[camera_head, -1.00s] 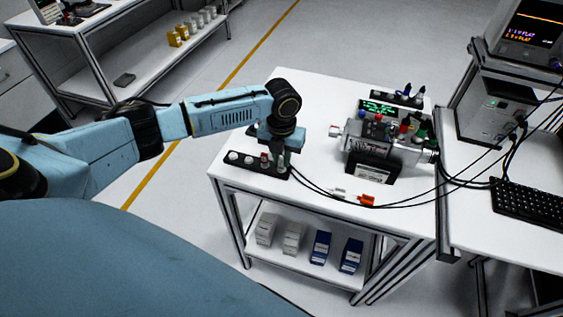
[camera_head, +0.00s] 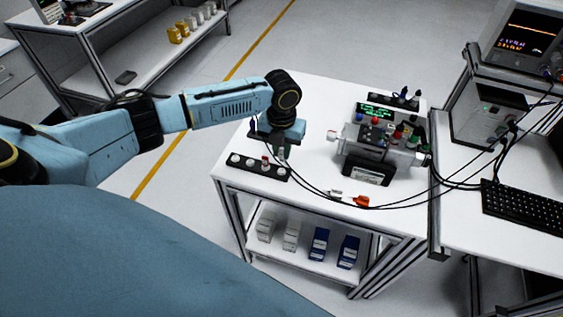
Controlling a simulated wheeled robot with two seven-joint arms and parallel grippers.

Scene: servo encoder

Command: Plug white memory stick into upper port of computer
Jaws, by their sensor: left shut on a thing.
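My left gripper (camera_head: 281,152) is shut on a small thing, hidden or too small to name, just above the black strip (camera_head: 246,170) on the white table. A small white piece (camera_head: 335,193), perhaps the white memory stick, lies near the table's front edge beside an orange-red piece (camera_head: 361,201). The computer (camera_head: 485,116) is a grey box on the right bench, below a screen unit. Its separate ports are too small to tell apart. My right gripper is out of view.
A motor assembly (camera_head: 378,150) with coloured connectors stands on the table (camera_head: 309,108). Black cables loop along its front to the right bench. A keyboard (camera_head: 524,210) lies on that bench. Boxes (camera_head: 319,244) stand on the lower shelf.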

